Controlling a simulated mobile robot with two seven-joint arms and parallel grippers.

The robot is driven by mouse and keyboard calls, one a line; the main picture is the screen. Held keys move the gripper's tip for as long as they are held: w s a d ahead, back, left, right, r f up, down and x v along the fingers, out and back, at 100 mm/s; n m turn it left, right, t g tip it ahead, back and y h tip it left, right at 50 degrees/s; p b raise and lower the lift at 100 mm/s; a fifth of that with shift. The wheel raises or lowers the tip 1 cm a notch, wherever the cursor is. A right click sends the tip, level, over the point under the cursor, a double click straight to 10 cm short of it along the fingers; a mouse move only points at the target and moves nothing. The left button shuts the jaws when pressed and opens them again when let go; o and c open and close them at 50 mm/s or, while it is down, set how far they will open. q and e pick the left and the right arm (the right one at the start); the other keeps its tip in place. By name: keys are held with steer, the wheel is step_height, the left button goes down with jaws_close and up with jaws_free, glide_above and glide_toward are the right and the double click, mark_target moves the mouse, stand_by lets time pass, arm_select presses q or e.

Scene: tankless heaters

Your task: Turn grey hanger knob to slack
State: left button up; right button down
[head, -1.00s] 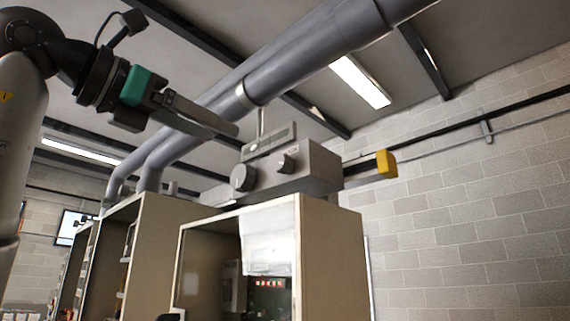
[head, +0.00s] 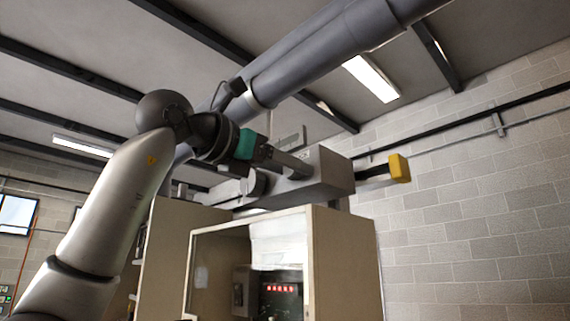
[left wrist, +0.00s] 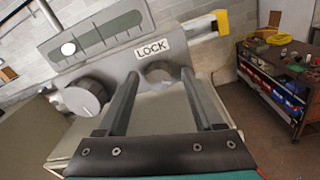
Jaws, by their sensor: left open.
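A grey box (head: 328,175) sits on top of the cabinet and carries two knobs. In the left wrist view, a large dark round knob (left wrist: 85,97) is on the left. A smaller grey knob (left wrist: 160,72) is below a "LOCK" label (left wrist: 152,49). My left gripper (left wrist: 159,73) is open, its two fingers on either side of the smaller knob; whether they touch it I cannot tell. In the head view my left gripper (head: 300,168) is in front of the box and hides the smaller knob. No label reading "slack" is legible. My right gripper is not in view.
A yellow-ended bar (head: 399,168) sticks out from the box's right side. Large grey pipes (head: 320,55) run overhead. The cabinet (head: 345,265) stands below. A workbench with bins (left wrist: 285,85) is at the right in the left wrist view.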

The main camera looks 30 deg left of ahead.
arm_select(q)
steer(key=shift+c, duration=0.3)
jaws_close()
steer(key=shift+n, duration=0.4)
steer(key=n, duration=0.4)
steer(key=shift+n, duration=0.3)
steer(key=n, duration=1)
steer(key=shift+a+g+h+b, duration=0.1)
steer(key=shift+g+h+b, duration=0.2)
steer(key=shift+b, duration=0.05)
steer(key=n+b, duration=0.1)
steer(key=n, duration=0.4)
steer(key=shift+n, duration=0.4)
